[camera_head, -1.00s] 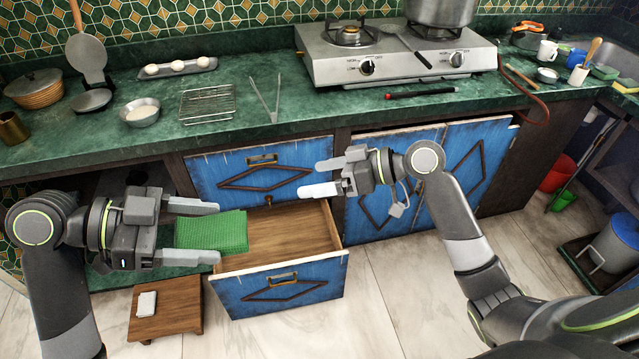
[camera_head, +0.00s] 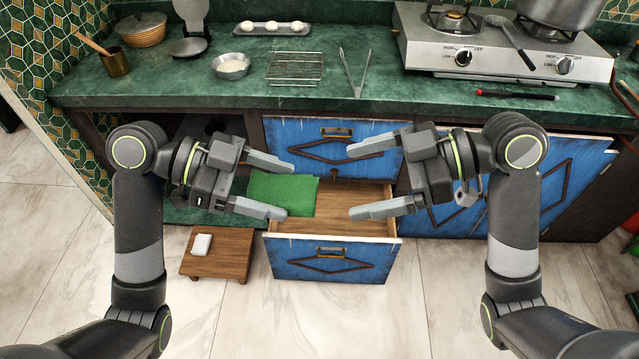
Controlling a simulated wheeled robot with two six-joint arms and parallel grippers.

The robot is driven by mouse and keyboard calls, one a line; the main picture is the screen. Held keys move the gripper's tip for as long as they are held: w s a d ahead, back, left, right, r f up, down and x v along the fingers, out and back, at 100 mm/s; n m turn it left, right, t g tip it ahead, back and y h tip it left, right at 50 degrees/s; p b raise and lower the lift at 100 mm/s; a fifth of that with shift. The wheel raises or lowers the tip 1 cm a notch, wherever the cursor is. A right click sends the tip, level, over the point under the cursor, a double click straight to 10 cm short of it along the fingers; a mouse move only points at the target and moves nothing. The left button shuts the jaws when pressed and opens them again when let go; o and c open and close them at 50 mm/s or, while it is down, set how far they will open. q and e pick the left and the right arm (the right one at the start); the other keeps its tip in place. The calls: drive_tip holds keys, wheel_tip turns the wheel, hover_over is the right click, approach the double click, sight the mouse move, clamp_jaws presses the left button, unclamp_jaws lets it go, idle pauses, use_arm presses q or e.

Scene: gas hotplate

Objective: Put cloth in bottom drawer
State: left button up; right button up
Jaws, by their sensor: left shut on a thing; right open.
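The green cloth (camera_head: 296,193) is folded flat and lies between the fingers of my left gripper (camera_head: 287,188), which is shut on it. The bottom drawer (camera_head: 331,262) has a blue front with a dark diamond and is pulled open. Its wooden inside (camera_head: 352,196) shows bare on the right. The cloth overlaps the left part of the drawer opening in view; its height above the drawer floor is hard to tell. My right gripper (camera_head: 358,180) is open and empty, over the right side of the drawer.
A closed blue upper drawer (camera_head: 310,136) sits just above the open one. A low wooden stool (camera_head: 229,258) with a white object (camera_head: 202,244) stands on the floor at left. The green counter (camera_head: 200,92) carries a rack, tongs and a gas hotplate (camera_head: 497,55). The front floor is clear.

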sight(316, 189)
drive_tip(key=shift+x, duration=3.95)
drive_tip(key=c, duration=1)
use_arm(q)
drive_tip(key=o, duration=1)
use_arm(e)
drive_tip(key=shift+c, duration=0.2)
